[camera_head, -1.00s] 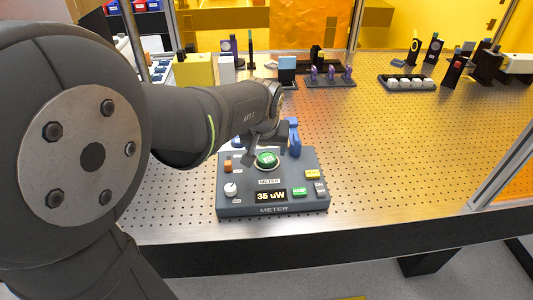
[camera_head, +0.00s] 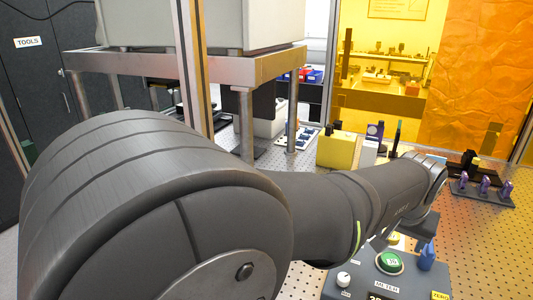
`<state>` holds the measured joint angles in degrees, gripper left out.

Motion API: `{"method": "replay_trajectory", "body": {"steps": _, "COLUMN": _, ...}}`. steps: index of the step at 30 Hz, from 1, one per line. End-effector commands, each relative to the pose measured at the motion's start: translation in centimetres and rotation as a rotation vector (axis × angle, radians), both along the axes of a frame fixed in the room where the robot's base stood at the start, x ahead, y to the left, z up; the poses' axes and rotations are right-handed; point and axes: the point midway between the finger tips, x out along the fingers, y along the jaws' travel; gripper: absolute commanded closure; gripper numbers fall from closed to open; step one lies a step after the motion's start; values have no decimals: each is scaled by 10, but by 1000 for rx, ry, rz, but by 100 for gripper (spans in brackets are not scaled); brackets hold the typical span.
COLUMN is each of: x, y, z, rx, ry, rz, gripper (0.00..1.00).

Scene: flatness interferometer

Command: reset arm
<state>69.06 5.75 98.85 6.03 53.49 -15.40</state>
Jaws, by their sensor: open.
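My arm reaches from the lower left across the picture to my gripper (camera_head: 404,240), which is at the lower right, by the back of the grey meter box (camera_head: 362,271). The jaws are open and I see nothing held in them. A blue upright piece (camera_head: 427,255) shows at the gripper's right side; I cannot tell whether it is part of the gripper. The meter box has a round green button (camera_head: 389,263), a white knob (camera_head: 343,279) and a yellow key (camera_head: 440,296). The bottom edge of the picture cuts off its front.
A yellow block (camera_head: 336,150) and a white block (camera_head: 369,152) stand behind my arm. Purple mounts (camera_head: 484,186) stand at the right on the perforated table (camera_head: 480,245). A metal-framed stand (camera_head: 246,120) with a post is at the left. Bare table lies right of the meter.

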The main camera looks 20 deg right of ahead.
Motion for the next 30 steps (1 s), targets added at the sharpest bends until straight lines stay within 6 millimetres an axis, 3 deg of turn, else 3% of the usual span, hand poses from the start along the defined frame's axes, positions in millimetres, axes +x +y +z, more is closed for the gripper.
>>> {"method": "replay_trajectory", "body": {"steps": 15, "x": 19, "y": -28, "z": -85, "rx": 5, "ry": 2, "rz": 0, "gripper": 33}}
{"method": "replay_trajectory", "body": {"steps": 22, "x": 23, "y": -34, "z": -105, "rx": 3, "ry": 1, "rz": 1, "gripper": 33}}
{"method": "replay_trajectory", "body": {"steps": 30, "x": 24, "y": -35, "z": -109, "rx": 1, "ry": 1, "rz": 1, "gripper": 33}}
